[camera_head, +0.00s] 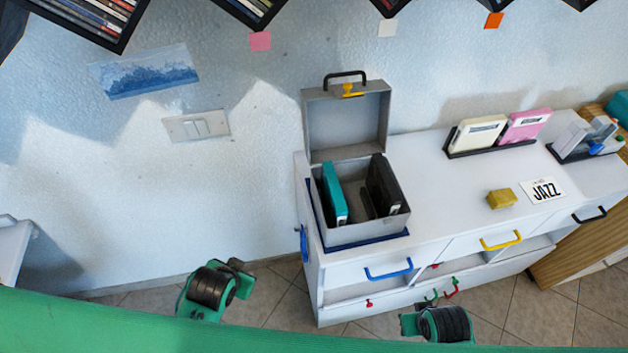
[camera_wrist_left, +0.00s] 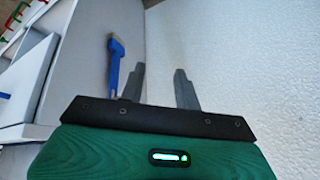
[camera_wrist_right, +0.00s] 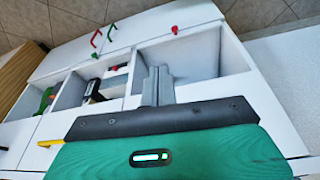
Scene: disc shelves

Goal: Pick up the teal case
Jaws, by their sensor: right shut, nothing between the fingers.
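The teal case (camera_head: 334,194) stands upright at the left inside an open grey box (camera_head: 367,233) on the white cabinet. A black case (camera_head: 383,186) stands in the same box at the right. The box lid is raised, with a black handle and a yellow latch. My left gripper (camera_wrist_left: 160,88) is open and empty, apart from the teal case, near the cabinet's side and a blue brush-like thing (camera_wrist_left: 115,65). My right gripper (camera_wrist_right: 158,82) is shut and empty, in front of the cabinet's open compartments. The fingers of both grippers are hard to see in the head view.
The white cabinet top (camera_head: 445,190) holds a rack with a cream case (camera_head: 478,133) and a pink case (camera_head: 525,125), a yellow block (camera_head: 501,198) and a JAZZ card (camera_head: 543,190). Drawer handles, blue (camera_head: 388,269) and yellow (camera_head: 501,240), stick out in front. Disc shelves (camera_head: 95,18) hang above.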

